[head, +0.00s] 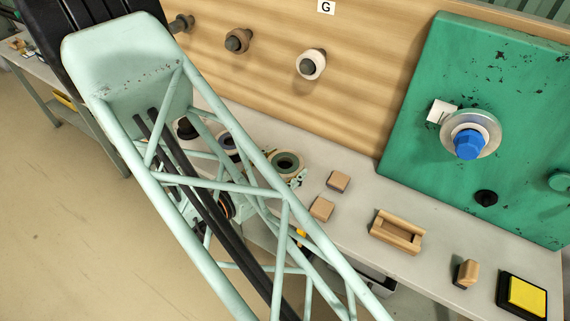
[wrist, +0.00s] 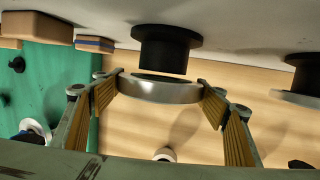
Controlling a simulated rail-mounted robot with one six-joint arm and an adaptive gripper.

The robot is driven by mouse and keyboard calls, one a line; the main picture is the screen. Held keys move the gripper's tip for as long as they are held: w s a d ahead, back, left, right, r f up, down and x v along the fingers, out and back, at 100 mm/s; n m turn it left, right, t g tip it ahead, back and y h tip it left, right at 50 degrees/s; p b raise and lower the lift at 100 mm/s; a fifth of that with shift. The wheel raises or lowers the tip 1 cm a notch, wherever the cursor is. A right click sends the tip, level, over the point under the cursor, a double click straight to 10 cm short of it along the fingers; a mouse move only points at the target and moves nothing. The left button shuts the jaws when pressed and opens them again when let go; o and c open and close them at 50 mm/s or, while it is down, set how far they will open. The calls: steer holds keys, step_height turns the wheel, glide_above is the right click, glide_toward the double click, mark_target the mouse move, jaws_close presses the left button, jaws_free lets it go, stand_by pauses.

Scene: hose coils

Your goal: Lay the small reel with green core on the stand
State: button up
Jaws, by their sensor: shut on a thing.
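The small reel with green core (head: 286,162) shows in the head view just right of my arm's lattice, a pale ring around a dark green centre. In the wrist view, which looks upside down, my gripper (wrist: 160,95) is shut on the rim of a silvery disc (wrist: 158,91), which seems to be this reel. The stand (wrist: 166,50), a black post with a wide flange on the table, is in line with the reel. The reel appears just above the post's free end; whether they touch I cannot tell. In the head view, the reel hides this stand.
Another reel (head: 229,144) is left of the held one, partly behind my arm. Two wooden blocks (head: 338,181) (head: 321,208) lie to the right, then a wooden cradle (head: 397,232) and a yellow pad (head: 526,295). Behind are wall pegs (head: 311,65) and a green panel (head: 500,100).

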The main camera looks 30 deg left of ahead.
steer(key=shift+f, duration=0.4)
stand_by(0.9)
steer(key=o, duration=1.2)
steer(key=shift+p+v, duration=0.45)
steer(key=shift+v, duration=3.55)
steer(key=shift+s, duration=0.2)
steer(key=v, duration=1.1)
steer(key=shift+s, duration=0.3)
steer(key=shift+a, duration=0.15)
